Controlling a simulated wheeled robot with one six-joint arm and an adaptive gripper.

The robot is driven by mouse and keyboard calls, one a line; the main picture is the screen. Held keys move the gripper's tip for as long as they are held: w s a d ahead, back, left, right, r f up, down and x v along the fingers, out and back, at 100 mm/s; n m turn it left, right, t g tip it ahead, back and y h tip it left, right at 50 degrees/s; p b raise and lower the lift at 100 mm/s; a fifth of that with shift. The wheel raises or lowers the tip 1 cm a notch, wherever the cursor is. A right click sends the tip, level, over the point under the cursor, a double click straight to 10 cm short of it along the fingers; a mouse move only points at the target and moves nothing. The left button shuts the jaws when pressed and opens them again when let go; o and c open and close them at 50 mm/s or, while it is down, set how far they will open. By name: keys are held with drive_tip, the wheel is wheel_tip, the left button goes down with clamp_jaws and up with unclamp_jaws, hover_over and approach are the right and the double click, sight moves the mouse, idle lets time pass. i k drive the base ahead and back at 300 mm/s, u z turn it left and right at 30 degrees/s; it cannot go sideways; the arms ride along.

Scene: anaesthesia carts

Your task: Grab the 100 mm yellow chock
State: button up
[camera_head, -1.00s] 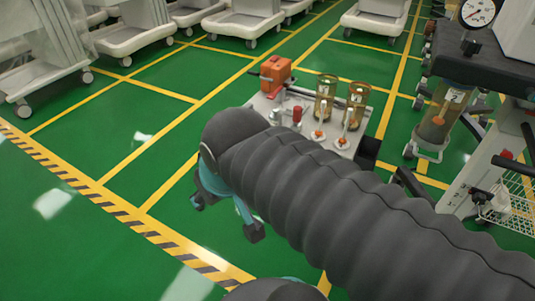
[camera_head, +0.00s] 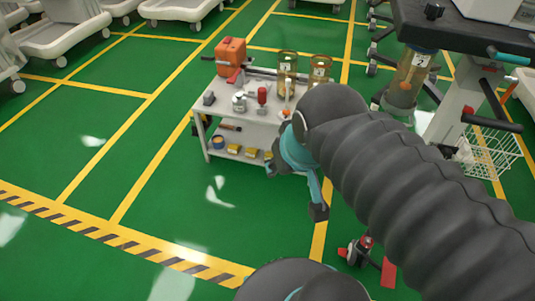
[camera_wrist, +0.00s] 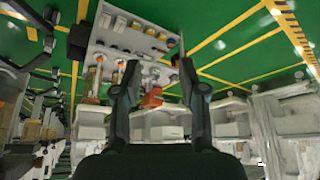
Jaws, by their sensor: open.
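Several small yellow chocks lie on the lower shelf of a white cart (camera_head: 216,106) in the head view; one is this yellow chock (camera_head: 233,149), another this yellow chock (camera_head: 250,153). I cannot tell which is the 100 mm one. The right end of that shelf is partly hidden by my arm. My gripper (camera_head: 294,190) hangs in front of the cart's right side, apart from it. In the wrist view my gripper (camera_wrist: 159,72) has its fingers spread with nothing held. The cart (camera_wrist: 105,22) shows there upside down beyond them.
An orange case (camera_head: 230,57), two amber cylinders (camera_head: 287,72) and a red-topped item (camera_head: 262,95) stand on the cart's top. A blue roll (camera_head: 218,142) is on its lower shelf. A dark-topped stand (camera_head: 440,35) with a wire basket (camera_head: 488,150) is at right.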

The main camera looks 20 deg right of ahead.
sight(251, 152)
drive_tip(key=z, duration=0.8)
drive_tip(key=i, duration=0.1)
drive_tip(key=u, duration=0.6)
drive_tip(key=k, duration=0.4)
drive_tip(key=u, duration=1.95)
drive_tip(key=i, duration=2.45)
drive_tip(key=z, duration=3)
